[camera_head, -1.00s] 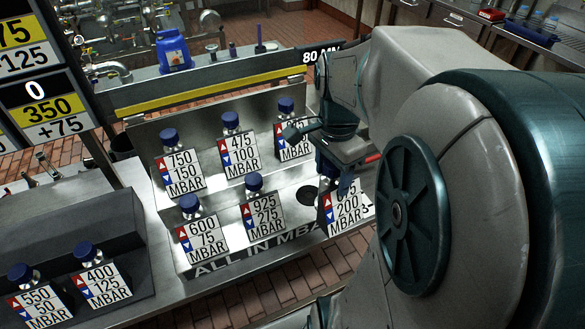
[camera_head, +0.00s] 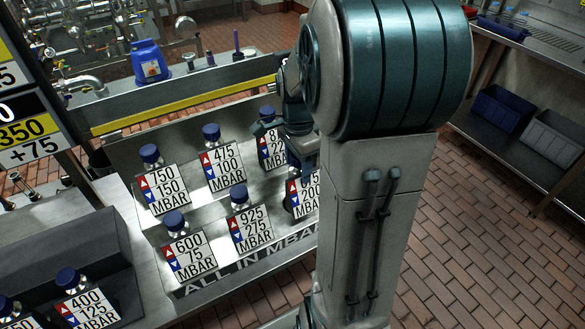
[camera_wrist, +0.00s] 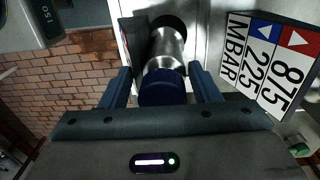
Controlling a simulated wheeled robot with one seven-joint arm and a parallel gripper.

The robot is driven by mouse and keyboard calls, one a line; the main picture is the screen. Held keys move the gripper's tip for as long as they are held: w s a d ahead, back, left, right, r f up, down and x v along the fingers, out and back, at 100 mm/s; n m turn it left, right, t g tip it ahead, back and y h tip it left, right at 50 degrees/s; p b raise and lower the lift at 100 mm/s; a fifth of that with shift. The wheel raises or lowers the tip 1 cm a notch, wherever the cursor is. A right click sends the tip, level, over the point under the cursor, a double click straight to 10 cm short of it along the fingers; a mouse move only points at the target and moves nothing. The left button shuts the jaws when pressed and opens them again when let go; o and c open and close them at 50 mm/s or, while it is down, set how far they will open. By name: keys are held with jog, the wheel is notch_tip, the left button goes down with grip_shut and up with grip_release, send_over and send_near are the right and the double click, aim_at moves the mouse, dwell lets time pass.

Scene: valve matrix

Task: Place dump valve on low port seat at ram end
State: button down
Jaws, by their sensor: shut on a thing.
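My gripper (camera_wrist: 163,88) is shut on a valve with a dark blue cap (camera_wrist: 162,88) and a steel body (camera_wrist: 167,48). In the wrist view the steel end points at a dark round port (camera_wrist: 176,22) in the metal rack; I cannot tell whether it is seated. In the head view my arm hides most of the gripper, and a partly hidden plate ending in 200 (camera_head: 304,198) shows below it, in the lower row of the steel rack (camera_head: 185,291). The valve marked 875 225 (camera_wrist: 268,55) stands beside the held one. No label reading "dump" shows.
Other blue-capped valves marked 750 150 (camera_head: 160,190), 475 100 (camera_head: 221,167), 600 75 (camera_head: 188,254) and 925 275 (camera_head: 249,228) stand close on the rack. The valve marked 400 125 (camera_head: 87,306) is on a dark block at lower left. A yellow-striped rail (camera_head: 190,104) runs behind.

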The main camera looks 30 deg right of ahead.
aim_at(297, 175)
jog(key=shift+w+f, duration=0.1)
jog(key=shift+w, duration=0.15)
jog(key=shift+f, duration=2.05)
jog(key=shift+c, duration=2.4)
grip_release()
